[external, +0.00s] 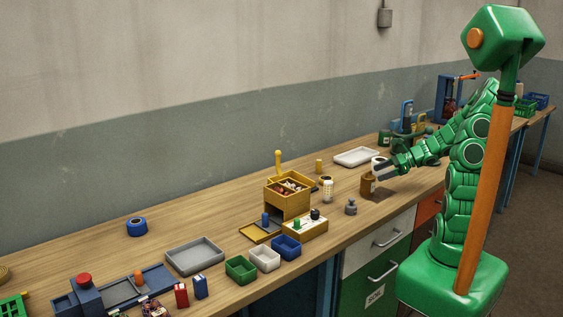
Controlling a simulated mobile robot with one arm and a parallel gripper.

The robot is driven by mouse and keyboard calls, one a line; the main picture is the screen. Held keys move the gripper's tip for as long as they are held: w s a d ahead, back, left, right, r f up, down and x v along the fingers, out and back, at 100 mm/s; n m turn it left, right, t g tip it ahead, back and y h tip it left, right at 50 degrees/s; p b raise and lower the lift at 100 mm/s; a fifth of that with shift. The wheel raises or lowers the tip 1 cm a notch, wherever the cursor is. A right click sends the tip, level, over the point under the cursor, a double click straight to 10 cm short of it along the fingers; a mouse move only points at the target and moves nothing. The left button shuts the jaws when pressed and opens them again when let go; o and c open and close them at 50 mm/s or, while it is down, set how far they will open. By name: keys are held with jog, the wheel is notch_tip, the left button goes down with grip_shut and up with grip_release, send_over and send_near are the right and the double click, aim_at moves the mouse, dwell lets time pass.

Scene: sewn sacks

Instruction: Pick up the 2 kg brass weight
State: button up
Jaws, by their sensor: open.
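My gripper (380,172) is open at the end of my green arm, over the right part of the workbench. A brown-gold cylinder (368,187) stands upright just below and left of the fingertips; it may be the brass weight, but no marking is readable. I cannot tell whether the fingers touch it. A small grey knobbed weight (351,207) stands to its left, nearer the front edge. A short yellow-brass cylinder (319,166) stands farther back. A white round thing (378,160) shows right behind the fingers, partly hidden.
A white tray (356,157) lies behind the gripper. A white bottle (327,190) and a yellow box (289,199) with small items stand to the left. Small green, white and blue bins (287,247) line the front. Bare wood lies around the grey weight.

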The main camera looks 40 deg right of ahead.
aim_at(364, 181)
jog(key=shift+a+f, duration=0.1)
jog(key=shift+f, duration=0.85)
jog(key=shift+r+x, duration=0.15)
jog(key=shift+x, duration=1.3)
jog(key=shift+r+x, duration=0.15)
jog(key=shift+x, duration=2.4)
jog(key=shift+c, duration=0.4)
jog(key=shift+r, duration=0.1)
grip_shut()
